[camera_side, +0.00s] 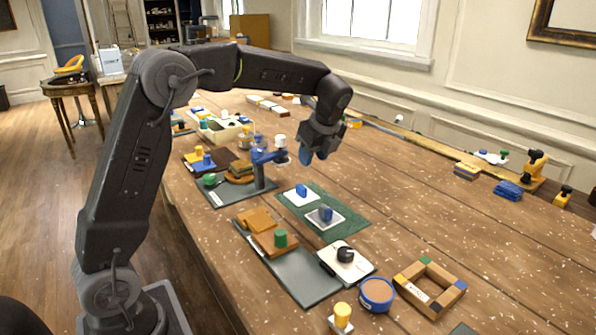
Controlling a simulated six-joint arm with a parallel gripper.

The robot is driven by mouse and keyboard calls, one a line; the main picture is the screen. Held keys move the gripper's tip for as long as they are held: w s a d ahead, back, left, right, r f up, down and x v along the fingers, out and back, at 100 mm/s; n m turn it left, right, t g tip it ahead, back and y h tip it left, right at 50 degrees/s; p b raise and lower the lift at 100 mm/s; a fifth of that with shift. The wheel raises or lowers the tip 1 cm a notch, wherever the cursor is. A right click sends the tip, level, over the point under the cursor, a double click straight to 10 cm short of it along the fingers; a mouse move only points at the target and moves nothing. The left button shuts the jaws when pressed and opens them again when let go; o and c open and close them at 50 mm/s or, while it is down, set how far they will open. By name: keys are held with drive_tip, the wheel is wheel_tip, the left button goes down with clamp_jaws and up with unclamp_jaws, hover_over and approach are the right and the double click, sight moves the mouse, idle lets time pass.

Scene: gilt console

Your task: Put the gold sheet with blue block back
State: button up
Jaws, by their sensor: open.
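My gripper (314,155) hangs above the table with its blue fingertips pointing down, open and apart from everything below. On a dark green mat (350,229) lie two pale sheets. The farther sheet (292,201) bears a blue block (301,190); the nearer one (331,224) bears a darker blue block (325,213). Neither sheet looks clearly gold here. At the left, a blue block (208,160) and a yellow block (198,151) stand close together on small sheets whose colours are hard to tell.
Nearer are a grey tray (312,278) with brown pieces, a white pad with a black knob (346,254), a round blue tub (376,293) and a wooden frame (429,287).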

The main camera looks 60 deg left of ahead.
drive_tip(key=s+d+r+n+t+h, duration=0.25)
drive_tip(key=s+d+n, duration=0.3)
drive_tip(key=s, duration=0.35)
drive_tip(key=s+d+r+n+t+h, duration=0.1)
drive_tip(key=s+d+r+n+t, duration=0.15)
drive_tip(key=s+d+n, duration=0.55)
drive_tip(key=s+f+n, duration=0.2)
drive_tip(key=s+n, duration=0.2)
drive_tip(key=s, duration=0.6)
drive_tip(key=shift+f+t+h, duration=0.3)
drive_tip(key=shift+f+h, duration=0.1)
drive_tip(key=shift+h, duration=0.05)
drive_tip(key=shift+w, duration=0.1)
